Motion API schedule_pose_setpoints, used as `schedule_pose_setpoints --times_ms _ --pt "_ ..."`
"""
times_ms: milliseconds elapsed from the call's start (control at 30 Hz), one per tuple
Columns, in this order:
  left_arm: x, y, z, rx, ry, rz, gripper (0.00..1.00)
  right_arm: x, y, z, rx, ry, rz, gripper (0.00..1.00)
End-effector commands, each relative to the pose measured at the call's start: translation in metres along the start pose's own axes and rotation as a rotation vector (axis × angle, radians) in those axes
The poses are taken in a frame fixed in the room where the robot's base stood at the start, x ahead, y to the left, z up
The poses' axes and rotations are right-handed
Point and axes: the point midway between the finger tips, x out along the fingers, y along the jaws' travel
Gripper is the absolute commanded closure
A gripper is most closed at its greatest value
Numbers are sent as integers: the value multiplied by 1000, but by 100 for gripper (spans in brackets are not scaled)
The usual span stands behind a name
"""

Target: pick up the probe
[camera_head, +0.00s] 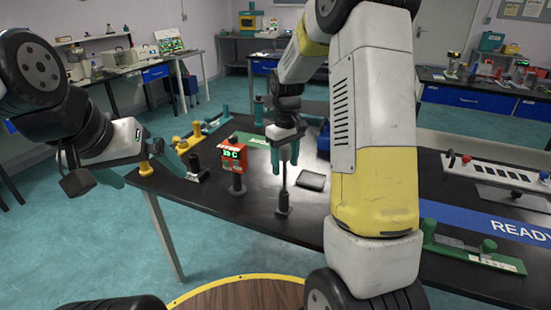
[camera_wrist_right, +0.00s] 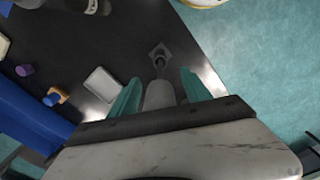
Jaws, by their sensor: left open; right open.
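A slim dark upright piece, which I take to be the probe (camera_head: 283,190), stands on a small square foot on the black table. In the right wrist view a grey shaft, apparently the probe (camera_wrist_right: 160,66), lies in line between the fingers, with its square foot beyond them. My right gripper (camera_head: 284,160) points down over it with its teal fingers apart, one on each side; the right wrist view also shows this gripper (camera_wrist_right: 160,88) open. I cannot tell whether the fingers touch it. My left gripper (camera_head: 124,168) is open and empty, off the table's left end.
A red device with a green display (camera_head: 235,157) stands just left of the right gripper. Yellow and black knobbed pieces (camera_head: 195,167) are at the table's left end. A green fixture (camera_head: 470,248) stands front right.

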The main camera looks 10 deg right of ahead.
Motion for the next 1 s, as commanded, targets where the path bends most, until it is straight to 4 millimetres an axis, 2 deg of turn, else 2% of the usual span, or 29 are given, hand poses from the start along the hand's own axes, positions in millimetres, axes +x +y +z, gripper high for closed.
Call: schedule_pose_setpoints --times_ms 67,333,667,767,1000 --pt "0 0 0 0 0 0 0 0 0 0 0 0 0 48" --pt "0 0 0 0 0 0 0 0 0 0 0 0 0 100" --pt "0 0 0 0 0 0 0 -5 0 -1 0 2 1 100" --pt "0 0 0 0 0 0 0 -18 1 -1 0 4 2 100" --pt "0 0 0 0 0 0 0 -67 1 -1 1 5 2 100"
